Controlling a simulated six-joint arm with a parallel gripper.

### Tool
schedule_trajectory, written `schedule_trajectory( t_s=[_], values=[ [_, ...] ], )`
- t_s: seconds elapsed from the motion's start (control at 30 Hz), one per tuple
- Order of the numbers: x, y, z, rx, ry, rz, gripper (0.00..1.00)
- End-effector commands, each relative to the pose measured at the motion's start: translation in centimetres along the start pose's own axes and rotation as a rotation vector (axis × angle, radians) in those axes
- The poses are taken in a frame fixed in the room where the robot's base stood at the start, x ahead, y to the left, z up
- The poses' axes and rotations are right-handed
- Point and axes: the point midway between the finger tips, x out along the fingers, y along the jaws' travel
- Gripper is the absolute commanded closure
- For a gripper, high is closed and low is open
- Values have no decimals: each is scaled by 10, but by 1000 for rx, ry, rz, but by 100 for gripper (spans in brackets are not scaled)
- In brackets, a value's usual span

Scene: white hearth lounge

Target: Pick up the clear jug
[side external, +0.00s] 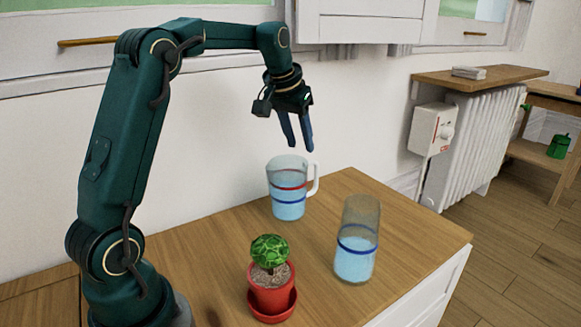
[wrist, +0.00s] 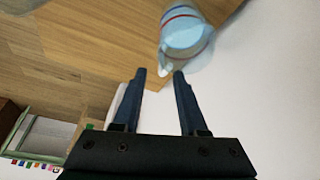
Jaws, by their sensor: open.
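The clear jug (side external: 288,190) stands upright on the wooden table top, near the wall. It has a pale handle on its right, a red band, blue bands and bluish liquid low inside. My gripper (side external: 297,148) is open and empty, pointing down just above the jug's rim, apart from it. In the wrist view, the jug (wrist: 184,40) shows at the top, just beyond my open fingertips (wrist: 160,74). Its handle appears close to the gap between them.
A clear tumbler (side external: 357,245) with a blue band and bluish liquid stands right of the jug, nearer the front. A small plant in a red pot (side external: 271,290) stands at the front. The white wall (side external: 225,130) is close behind the jug.

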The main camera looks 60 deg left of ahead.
Motion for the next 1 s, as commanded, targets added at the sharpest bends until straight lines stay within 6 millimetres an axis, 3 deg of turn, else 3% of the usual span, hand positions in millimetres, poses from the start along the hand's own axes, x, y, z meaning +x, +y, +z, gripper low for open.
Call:
schedule_trajectory(
  t_s=[0.4, 0.8, 1.0],
  values=[
    [54, 1, 24, 1, -3, 1, 58],
    [98, 0, 25, 1, -2, 0, 58],
    [108, 0, 25, 1, 1, 0, 58]
  ],
)
